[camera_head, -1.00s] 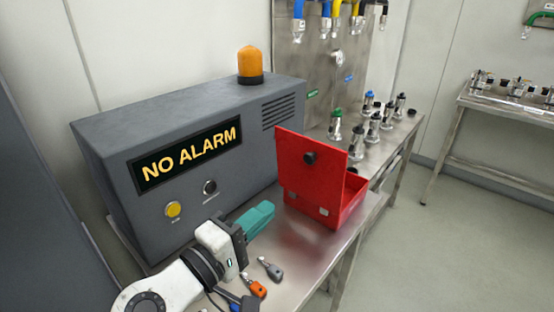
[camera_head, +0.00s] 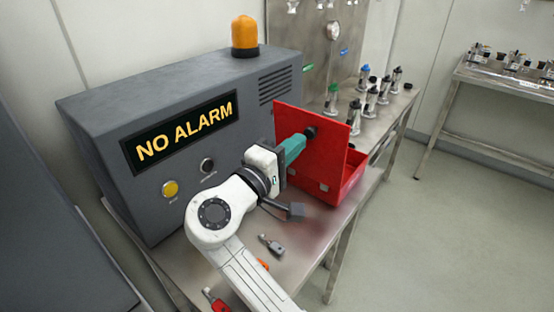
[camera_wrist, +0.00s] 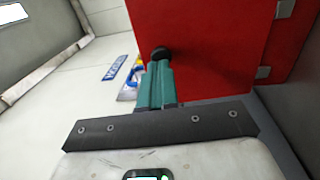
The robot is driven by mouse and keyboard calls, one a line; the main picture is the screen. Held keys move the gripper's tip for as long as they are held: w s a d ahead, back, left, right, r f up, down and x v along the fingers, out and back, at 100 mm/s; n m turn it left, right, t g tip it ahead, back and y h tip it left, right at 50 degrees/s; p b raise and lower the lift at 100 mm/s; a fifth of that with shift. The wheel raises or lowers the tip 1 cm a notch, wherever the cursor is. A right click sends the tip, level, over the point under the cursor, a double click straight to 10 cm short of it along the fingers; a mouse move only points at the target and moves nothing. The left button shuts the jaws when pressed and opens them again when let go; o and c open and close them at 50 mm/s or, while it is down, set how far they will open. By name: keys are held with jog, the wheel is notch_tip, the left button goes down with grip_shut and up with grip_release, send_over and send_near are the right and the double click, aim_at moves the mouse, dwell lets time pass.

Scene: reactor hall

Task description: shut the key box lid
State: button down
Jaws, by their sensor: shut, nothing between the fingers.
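The red key box (camera_head: 338,184) stands on the steel table. The box's inside is mostly hidden behind the lid.
A grey alarm cabinet (camera_head: 190,130) with an orange beacon (camera_head: 244,34) stands left of my arm. Several metal fittings (camera_head: 371,98) stand behind the box.

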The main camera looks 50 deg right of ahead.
jog(key=shift+d+r, duration=0.1)
jog(key=shift+d, duration=0.75)
jog(key=shift+r, duration=0.1)
